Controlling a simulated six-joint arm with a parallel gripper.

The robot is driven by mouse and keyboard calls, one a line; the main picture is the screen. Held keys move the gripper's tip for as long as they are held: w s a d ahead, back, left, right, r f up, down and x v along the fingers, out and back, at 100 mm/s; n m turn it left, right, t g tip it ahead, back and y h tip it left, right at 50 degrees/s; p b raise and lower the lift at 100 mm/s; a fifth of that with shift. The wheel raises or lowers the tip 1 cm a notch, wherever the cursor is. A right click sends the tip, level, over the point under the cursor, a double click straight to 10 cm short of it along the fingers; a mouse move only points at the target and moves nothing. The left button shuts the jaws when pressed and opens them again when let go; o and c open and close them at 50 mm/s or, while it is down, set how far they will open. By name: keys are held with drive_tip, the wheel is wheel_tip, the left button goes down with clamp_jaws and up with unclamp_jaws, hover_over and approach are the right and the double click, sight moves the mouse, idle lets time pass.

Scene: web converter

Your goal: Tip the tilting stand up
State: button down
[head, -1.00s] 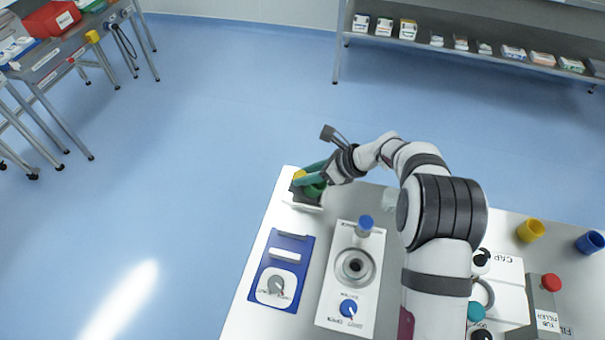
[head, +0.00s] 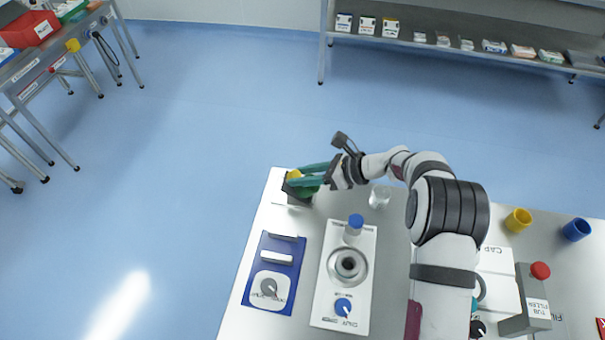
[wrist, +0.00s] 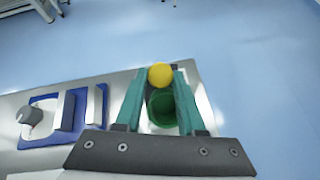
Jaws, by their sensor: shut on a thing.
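The tilting stand (head: 297,199) is a dark block at the far left corner of the white table. It carries a green cup (wrist: 161,109) and a yellow knob (wrist: 160,75). My gripper (head: 290,178) reaches in from the right, its teal fingers nearly level. In the wrist view, the fingers lie on both sides of the green cup and their tips close on the yellow knob. The cup's open mouth faces the wrist camera. The fingers hide part of the stand in the head view, so its exact tilt is hard to tell.
A blue panel (head: 284,247) with a dial and a white unit with a blue-capped post (head: 354,228) stand in front of the stand. A clear cup (head: 380,197) sits under my arm. Yellow (head: 517,220) and blue (head: 576,230) cups stand at right. Floor beyond the table is clear.

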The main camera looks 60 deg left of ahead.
drive_tip(key=shift+r, duration=0.1)
drive_tip(key=c, duration=0.5)
unclamp_jaws()
drive_tip(key=v, duration=1.6)
drive_tip(key=s+d+r+n+t+h, duration=0.25)
drive_tip(key=d+r, duration=0.25)
drive_tip(key=d, duration=0.6)
drive_tip(key=s+d+r+n+t+h, duration=0.15)
drive_tip(key=s+d+r, duration=0.25)
drive_tip(key=d, duration=0.7)
drive_tip(key=s+d+f+n+t+h, duration=0.2)
drive_tip(key=s+d+f+t+h, duration=0.1)
drive_tip(key=s+d, duration=0.8)
drive_tip(key=d, duration=0.2)
drive_tip(key=shift+s+d+n, duration=0.35)
drive_tip(key=shift+s+n, duration=0.05)
